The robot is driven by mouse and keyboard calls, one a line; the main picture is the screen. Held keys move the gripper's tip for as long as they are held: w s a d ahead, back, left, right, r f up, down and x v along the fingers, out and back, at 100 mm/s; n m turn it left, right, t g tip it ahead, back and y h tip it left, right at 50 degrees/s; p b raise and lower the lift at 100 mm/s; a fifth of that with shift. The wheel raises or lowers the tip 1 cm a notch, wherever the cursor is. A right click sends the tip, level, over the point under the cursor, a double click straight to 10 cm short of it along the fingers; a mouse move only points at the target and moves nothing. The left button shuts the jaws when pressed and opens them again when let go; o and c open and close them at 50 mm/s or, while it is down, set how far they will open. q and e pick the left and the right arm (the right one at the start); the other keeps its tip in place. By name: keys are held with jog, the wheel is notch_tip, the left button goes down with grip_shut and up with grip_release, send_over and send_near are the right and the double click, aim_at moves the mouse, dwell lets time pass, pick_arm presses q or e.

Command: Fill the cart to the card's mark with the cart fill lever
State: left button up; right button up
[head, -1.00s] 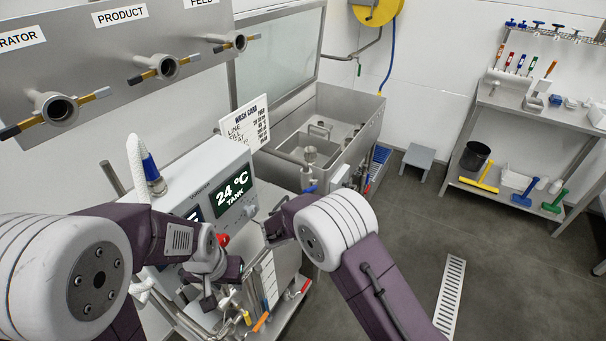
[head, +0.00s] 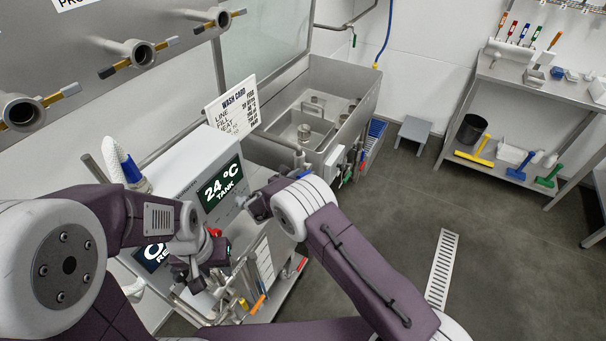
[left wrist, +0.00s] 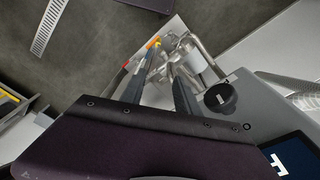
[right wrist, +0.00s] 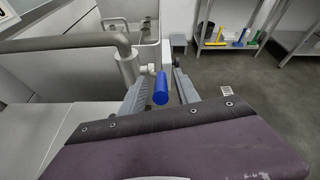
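The cart (head: 188,160) stands below the wall ports, its screens reading 24 °C TANK and a partly hidden value. The wash card (head: 232,108) stands behind it; its lines are too small to read fully. A scaled strip (head: 265,262) and orange- and yellow-ended handles show on the cart's near side. My left gripper (left wrist: 163,65) is open and empty, with steel pipework and an orange handle (left wrist: 153,42) beyond its fingertips. My right gripper (right wrist: 160,88) is open around a blue handle (right wrist: 160,90) on a grey pipe valve; contact cannot be told.
A steel sink (head: 335,105) lies behind the cart. A grey step stool (head: 413,132) and shelving (head: 530,90) with brushes stand at the back right. A floor drain (head: 442,270) crosses the clear floor. A black knob (left wrist: 220,97) sits beside my left gripper.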

jog(key=shift+s+r, duration=0.1)
jog(key=shift+c, duration=0.4)
grip_shut()
dwell(1.0)
